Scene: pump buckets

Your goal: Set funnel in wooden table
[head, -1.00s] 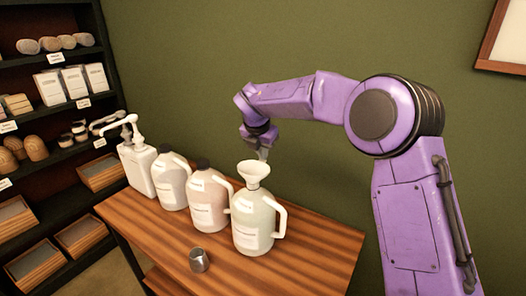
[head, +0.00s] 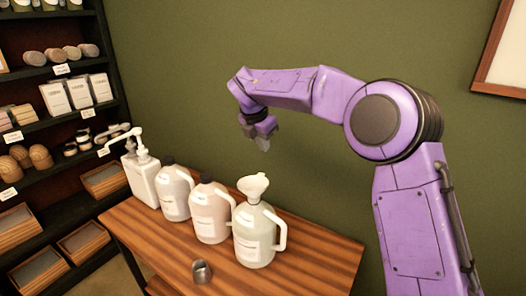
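A white funnel (head: 253,187) sits in the mouth of the rightmost jug (head: 255,238), tilted a little. That jug is pale, with a white handle on its right side, and stands on the wooden table (head: 312,262). My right gripper (head: 262,143) is above and behind the funnel, clear of it, pointing down. I see nothing held in it, but its fingers are too small to tell whether they are apart. My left gripper is not in view.
Two dark-capped jugs (head: 209,212) (head: 174,192) and a white pump bottle (head: 141,178) stand in a row to the left. A small metal cup (head: 202,271) is near the front edge. Shelves (head: 60,150) are at left. The table's right end is clear.

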